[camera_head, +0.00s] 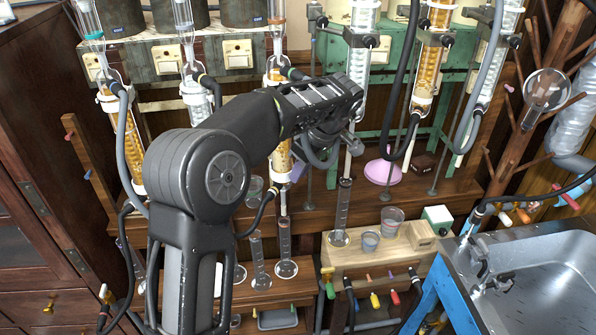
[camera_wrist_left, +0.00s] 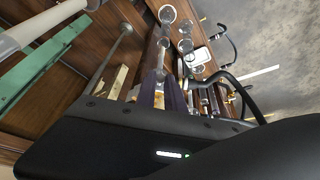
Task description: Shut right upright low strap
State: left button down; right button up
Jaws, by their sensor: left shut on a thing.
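My left gripper (camera_head: 330,130) is at the far end of my left arm, beside the lower end of a glass condenser (camera_head: 359,62) on the rig. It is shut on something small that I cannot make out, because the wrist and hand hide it. In the left wrist view the fingers (camera_wrist_left: 163,92) show beyond the dark hand, close to glass and posts. A dark post (camera_head: 310,62) stands just left of the condenser. I cannot pick out the right upright's low strap. My right gripper is not in view.
More condensers, some with orange filling (camera_head: 432,60), hang from the green frame (camera_head: 388,45) with hoses looping down. Measuring cylinders (camera_head: 341,215) and beakers (camera_head: 391,222) stand below. A steel sink (camera_head: 550,280) is at lower right, a pegged wooden rack (camera_head: 520,110) at right.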

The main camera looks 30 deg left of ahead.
pick_arm(q)
jog(key=shift+w+n, duration=0.2)
jog(key=shift+n, duration=0.1)
jog(key=c, duration=1.4)
grip_release()
jog(key=shift+s, duration=0.1)
